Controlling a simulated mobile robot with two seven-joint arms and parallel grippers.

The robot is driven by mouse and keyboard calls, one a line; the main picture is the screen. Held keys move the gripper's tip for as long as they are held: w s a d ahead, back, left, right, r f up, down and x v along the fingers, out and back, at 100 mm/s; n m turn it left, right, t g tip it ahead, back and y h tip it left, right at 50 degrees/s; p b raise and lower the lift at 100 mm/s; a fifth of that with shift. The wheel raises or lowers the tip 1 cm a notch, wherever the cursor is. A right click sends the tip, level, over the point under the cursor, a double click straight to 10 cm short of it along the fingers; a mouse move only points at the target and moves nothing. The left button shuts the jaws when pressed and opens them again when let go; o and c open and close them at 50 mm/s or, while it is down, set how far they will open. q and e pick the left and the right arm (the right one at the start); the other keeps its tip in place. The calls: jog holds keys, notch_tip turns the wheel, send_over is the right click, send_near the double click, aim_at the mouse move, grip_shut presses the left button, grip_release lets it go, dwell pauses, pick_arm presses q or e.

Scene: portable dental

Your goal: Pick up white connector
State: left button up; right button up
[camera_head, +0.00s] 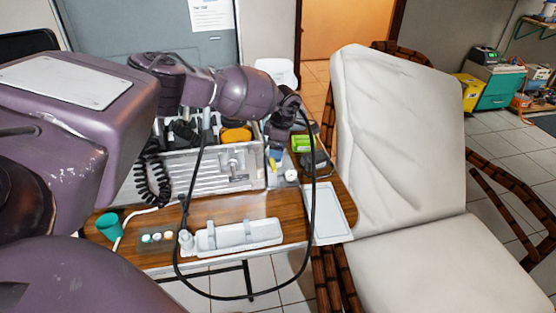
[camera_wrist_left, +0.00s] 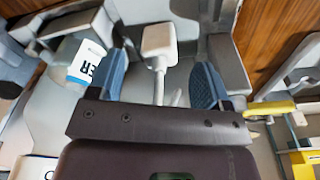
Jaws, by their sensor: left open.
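In the left wrist view a white piece with a blocky head and a thin stem (camera_wrist_left: 158,42), which looks like the white connector, lies between my finger pads. My left gripper (camera_wrist_left: 158,82) is open, with a blue-grey pad on each side of the piece. A gap shows on both sides, and I see no clear contact. In the head view my left gripper (camera_head: 277,152) points down at the right end of the metal case. I cannot pick out the connector clearly there. My right gripper is not in view.
The open metal case (camera_head: 205,172) holds dark tools. A green box (camera_head: 301,143) stands close to the gripper. A white dental chair (camera_head: 395,140) stands right. My black cable loops over the table.

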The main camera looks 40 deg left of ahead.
pick_arm(q)
notch_tip(320, 180, down, 3)
jog(key=shift+s+a+r, duration=0.1)
jog(key=shift+a, duration=0.05)
jog(key=shift+r, duration=0.1)
jog(key=c, duration=1)
jog(key=shift+o, duration=0.2)
jog(key=shift+r, duration=0.1)
